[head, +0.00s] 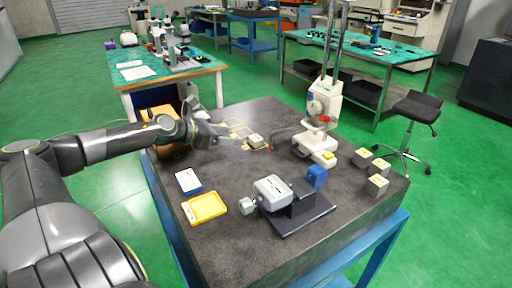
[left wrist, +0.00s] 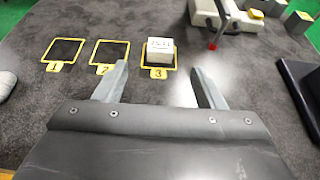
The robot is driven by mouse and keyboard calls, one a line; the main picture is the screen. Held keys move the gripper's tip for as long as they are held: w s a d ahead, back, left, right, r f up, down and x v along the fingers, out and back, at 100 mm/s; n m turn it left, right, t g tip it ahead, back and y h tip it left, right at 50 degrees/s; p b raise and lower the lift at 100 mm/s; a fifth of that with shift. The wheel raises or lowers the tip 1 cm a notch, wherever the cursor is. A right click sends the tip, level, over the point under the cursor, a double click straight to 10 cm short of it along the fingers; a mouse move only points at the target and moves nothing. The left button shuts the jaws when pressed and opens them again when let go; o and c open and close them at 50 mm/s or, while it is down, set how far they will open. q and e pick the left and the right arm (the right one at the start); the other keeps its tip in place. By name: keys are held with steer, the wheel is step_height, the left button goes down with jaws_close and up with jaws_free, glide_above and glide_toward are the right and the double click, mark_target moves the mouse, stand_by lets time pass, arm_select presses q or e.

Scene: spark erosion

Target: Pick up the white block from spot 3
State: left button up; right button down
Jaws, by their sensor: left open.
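In the head view the block (head: 255,140) is small, on the dark table's far part. My left gripper (left wrist: 162,82) is open and empty, its two fingers apart. The block lies ahead of the fingertips, between their lines, and does not touch them. In the head view the left gripper (head: 238,136) is just left of the block. My right gripper is not in view.
Spots 1 (left wrist: 65,50) and 2 (left wrist: 109,53) are empty. A white instrument with a red lever (head: 317,125) stands right of the block. A vise-like device (head: 290,200), yellow tray (head: 204,208), blue-white box (head: 188,181) and metal blocks (head: 377,185) are nearer on the dark table (head: 235,255).

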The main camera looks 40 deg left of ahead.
mark_target(256, 137)
arm_select(q)
steer(key=shift+w+d+f+b, duration=0.1)
steer(key=shift+w+f+b, duration=0.25)
steer(key=shift+w+b, duration=0.15)
steer(key=shift+x, duration=2.55)
steer(key=shift+w+d+p, duration=0.15)
steer(key=shift+w+p, duration=0.2)
steer(key=shift+w, duration=0.05)
steer(key=p+x, duration=0.1)
steer(key=x, duration=0.2)
steer(key=shift+w+d+f, duration=0.2)
steer(key=shift+w+f, duration=0.15)
steer(key=shift+w, duration=0.2)
steer(key=c, duration=1.2)
